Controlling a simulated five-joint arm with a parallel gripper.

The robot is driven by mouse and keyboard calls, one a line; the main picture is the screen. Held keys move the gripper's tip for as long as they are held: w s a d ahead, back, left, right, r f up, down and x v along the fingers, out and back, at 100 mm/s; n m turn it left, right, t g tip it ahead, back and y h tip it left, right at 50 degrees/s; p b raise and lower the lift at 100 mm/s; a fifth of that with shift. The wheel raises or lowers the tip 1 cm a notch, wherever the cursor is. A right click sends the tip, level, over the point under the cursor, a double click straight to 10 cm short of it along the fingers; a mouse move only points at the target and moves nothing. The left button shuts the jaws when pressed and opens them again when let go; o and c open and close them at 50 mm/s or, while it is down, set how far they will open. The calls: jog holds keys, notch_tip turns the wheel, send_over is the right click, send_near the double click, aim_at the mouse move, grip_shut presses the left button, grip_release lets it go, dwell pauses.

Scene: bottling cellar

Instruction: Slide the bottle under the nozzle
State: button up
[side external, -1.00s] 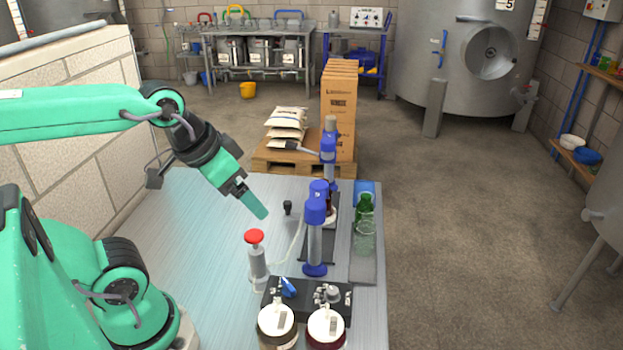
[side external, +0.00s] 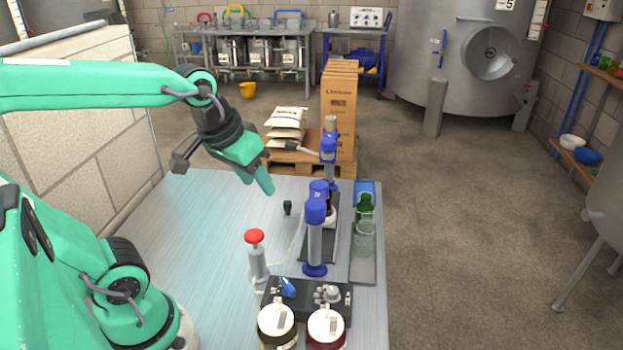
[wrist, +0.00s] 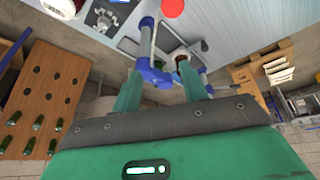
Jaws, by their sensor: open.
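A brown bottle with a pale label (side external: 331,216) stands on the dark track (side external: 318,248) in the side view, mostly hidden behind the blue-headed nozzle post (side external: 315,240). A second blue-headed post (side external: 329,150) stands behind it. My gripper (side external: 265,185) is raised above the bench, left of the bottle and apart from it. In the wrist view my gripper (wrist: 159,67) has its two fingers spread, with nothing held between them. A dark round shape with a pale rim, perhaps the bottle, shows beyond the right finger.
A red-topped pump (side external: 256,255) stands left of the near post. Two lidded jars (side external: 326,328) and a black control box (side external: 338,297) are at the front. A green bottle (side external: 365,208) and clear glass (side external: 366,240) stand to the right. The bench's left part is clear.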

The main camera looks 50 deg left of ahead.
jog(key=w+a+f+n+g, duration=0.25)
jog(key=w+a+n, duration=0.35)
jog(key=w, duration=0.3)
jog(key=n+g, duration=0.2)
jog(key=n, duration=0.4)
send_over(287, 203)
notch_tip(287, 203, down, 10)
jog(key=shift+s+d+f, duration=0.1)
jog(key=shift+s, duration=0.05)
jog(key=shift+a+f, duration=0.2)
jog(key=shift+w+d+f, duration=0.1)
jog(key=shift+f, duration=1.85)
jog(key=shift+w+f, duration=0.1)
jog(key=shift+f, duration=1.85)
grip_shut()
